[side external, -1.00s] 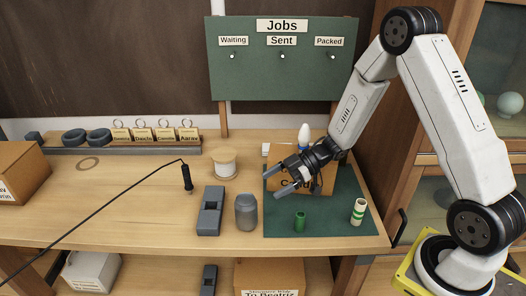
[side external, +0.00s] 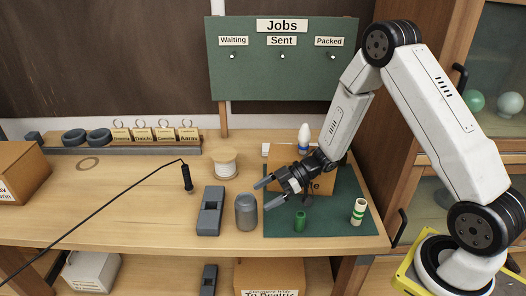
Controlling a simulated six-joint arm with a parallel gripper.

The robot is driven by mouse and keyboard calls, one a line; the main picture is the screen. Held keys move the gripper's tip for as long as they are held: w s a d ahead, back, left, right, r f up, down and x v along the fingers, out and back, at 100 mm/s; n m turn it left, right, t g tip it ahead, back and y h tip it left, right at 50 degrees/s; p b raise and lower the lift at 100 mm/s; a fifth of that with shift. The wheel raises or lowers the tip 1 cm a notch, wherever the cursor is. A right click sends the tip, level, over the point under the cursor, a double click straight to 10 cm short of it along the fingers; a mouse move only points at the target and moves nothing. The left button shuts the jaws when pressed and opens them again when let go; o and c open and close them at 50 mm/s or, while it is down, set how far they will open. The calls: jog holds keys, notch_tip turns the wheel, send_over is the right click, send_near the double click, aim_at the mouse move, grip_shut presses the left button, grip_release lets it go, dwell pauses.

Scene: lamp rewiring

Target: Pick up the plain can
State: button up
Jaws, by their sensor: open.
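A plain dark grey can (side external: 246,213) stands upright on the wooden bench, just left of the green mat (side external: 330,227). My gripper (side external: 264,196) is open, with its two fingers pointing left toward the can. The fingertips are close to the can's upper right side. Whether they touch it I cannot tell. Nothing shows between the fingers.
A grey block-like tool (side external: 209,212) stands close left of the can. A thread spool (side external: 225,163) stands behind.

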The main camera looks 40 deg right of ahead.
aim_at(244, 199)
jog(key=shift+x, duration=2.6)
jog(key=shift+w, duration=0.15)
jog(key=shift+r, duration=0.1)
jog(key=c, duration=1.2)
jog(key=shift+o, duration=0.2)
jog(key=shift+d+r, duration=0.1)
jog(key=shift+r, duration=1.05)
jog(key=s+d+r, duration=0.2)
jog(key=s+r, duration=0.8)
jog(key=s, duration=0.4)
jog(key=shift+r, duration=0.35)
